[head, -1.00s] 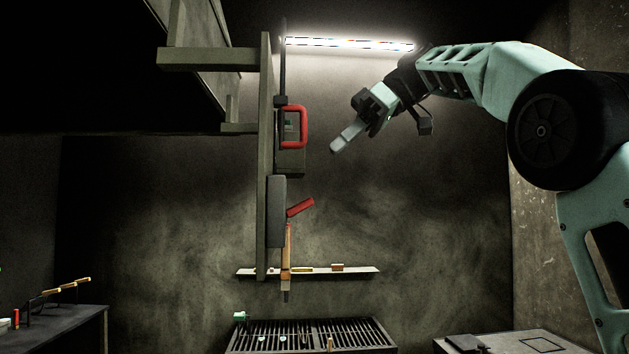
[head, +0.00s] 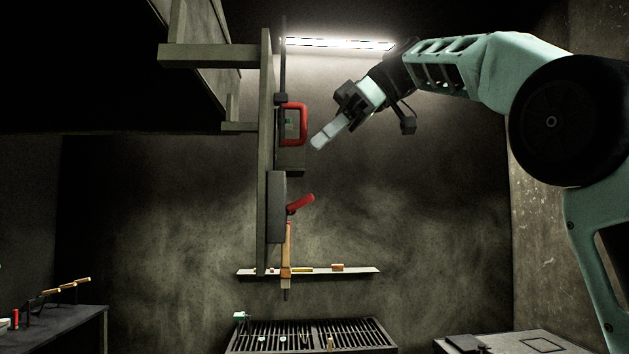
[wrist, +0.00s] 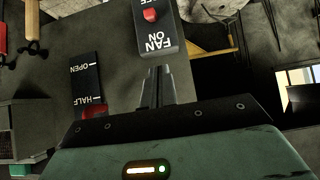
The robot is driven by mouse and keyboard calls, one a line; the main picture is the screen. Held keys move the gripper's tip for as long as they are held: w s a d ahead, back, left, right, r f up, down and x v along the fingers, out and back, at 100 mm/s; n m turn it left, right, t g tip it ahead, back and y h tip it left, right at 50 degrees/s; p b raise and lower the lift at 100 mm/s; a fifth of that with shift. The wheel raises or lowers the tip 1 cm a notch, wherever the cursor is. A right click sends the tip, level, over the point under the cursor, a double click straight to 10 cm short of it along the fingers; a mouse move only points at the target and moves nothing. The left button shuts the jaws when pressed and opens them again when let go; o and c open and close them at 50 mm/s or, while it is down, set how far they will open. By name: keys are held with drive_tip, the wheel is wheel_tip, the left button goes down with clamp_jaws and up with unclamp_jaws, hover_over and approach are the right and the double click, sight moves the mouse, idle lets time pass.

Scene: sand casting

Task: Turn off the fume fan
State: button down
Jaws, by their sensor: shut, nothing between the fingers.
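In the wrist view a dark switch box with upside-down lettering, FAN ON and a partly cut-off OFF, is the fan switch (wrist: 158,42). Its red switch piece (wrist: 150,15) sits between the two words. My gripper (head: 318,142) is shut and empty, pointing down-left, close to the right of that box. In the wrist view its fingertips (wrist: 155,75) are near the ON end of the fan switch. Contact cannot be told.
A second panel (wrist: 84,82) marked OPEN and HALF has a red lever (wrist: 95,111). In the head view a red lever (head: 300,204) juts from a lower box on the post (head: 264,150). A grated bench (head: 310,335) stands below.

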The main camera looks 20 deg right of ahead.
sight(300, 203)
drive_tip(key=x, duration=0.5)
drive_tip(key=shift+f, duration=0.15)
drive_tip(key=shift+s+d+f+p, duration=0.1)
drive_tip(key=shift+d+f+p, duration=0.05)
drive_tip(key=shift+d+f, duration=0.2)
drive_tip(key=shift+s+d+f+p, duration=0.15)
drive_tip(key=shift+d+f, duration=0.1)
drive_tip(key=shift+f, duration=0.2)
drive_tip(key=shift+d+f, duration=0.3)
drive_tip(key=shift+f, duration=0.5)
drive_tip(key=shift+f, duration=0.1)
